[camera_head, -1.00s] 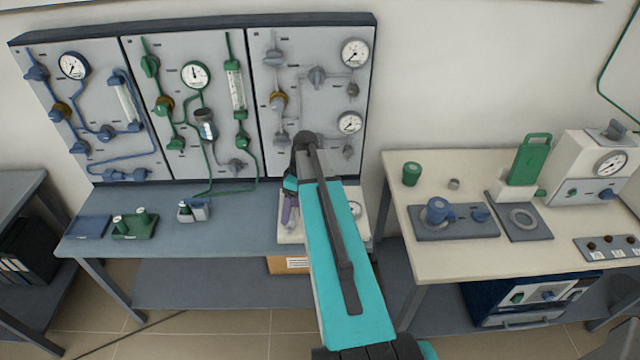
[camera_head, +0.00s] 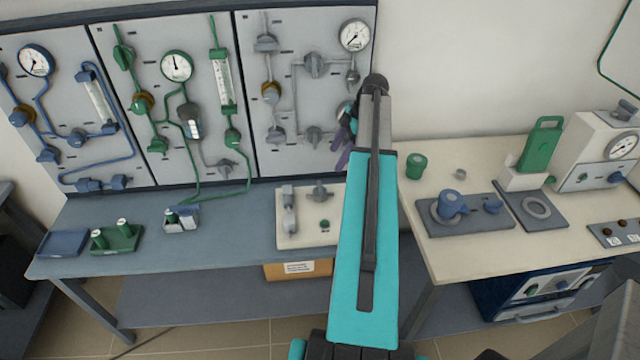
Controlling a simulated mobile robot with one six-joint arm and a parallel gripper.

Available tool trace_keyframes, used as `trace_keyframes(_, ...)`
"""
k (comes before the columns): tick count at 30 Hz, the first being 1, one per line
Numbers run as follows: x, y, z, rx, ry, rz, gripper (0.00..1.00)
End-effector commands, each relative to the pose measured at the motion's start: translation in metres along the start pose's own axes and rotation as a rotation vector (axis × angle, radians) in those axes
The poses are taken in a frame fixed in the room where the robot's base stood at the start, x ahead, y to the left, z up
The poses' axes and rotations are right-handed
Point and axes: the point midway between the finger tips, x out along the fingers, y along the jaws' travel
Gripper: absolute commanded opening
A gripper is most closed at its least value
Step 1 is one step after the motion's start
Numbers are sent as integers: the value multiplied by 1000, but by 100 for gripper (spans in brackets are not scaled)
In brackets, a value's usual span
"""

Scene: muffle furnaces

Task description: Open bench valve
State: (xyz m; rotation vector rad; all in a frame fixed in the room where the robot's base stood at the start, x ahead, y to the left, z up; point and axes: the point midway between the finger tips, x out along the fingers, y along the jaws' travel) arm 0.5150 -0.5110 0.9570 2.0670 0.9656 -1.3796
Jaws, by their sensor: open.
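A cream base plate (camera_head: 300,238) lies on the blue-grey bench below the right panel. It carries a grey valve with a handle (camera_head: 320,192) and a grey fitting (camera_head: 289,205) at its left; I cannot tell whether the valve is open. My gripper (camera_head: 343,148) is small in the view, with purple fingers, partly hidden behind my teal arm. It is open and shows in front of the right panel's lower right, above and to the right of the bench valve. No contact with the valve shows. My arm overlaps the plate's right edge.
Wall panels with gauges, knobs and pipes stand behind the bench (camera_head: 150,240). A blue tray (camera_head: 62,244), a green holder (camera_head: 118,240) and a small grey holder (camera_head: 182,219) sit at the left. The cream table (camera_head: 480,255) at right holds several devices.

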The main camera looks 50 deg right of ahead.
Motion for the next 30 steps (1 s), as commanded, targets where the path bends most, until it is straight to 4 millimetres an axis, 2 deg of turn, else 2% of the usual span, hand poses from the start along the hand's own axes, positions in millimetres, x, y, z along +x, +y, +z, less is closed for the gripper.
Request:
trace_keyframes(14,5,0,0,2,0,-1,72)
trace_keyframes(20,20,-1,0,3,0,-2,72)
trace_keyframes(30,55,-1,0,3,0,-2,72)
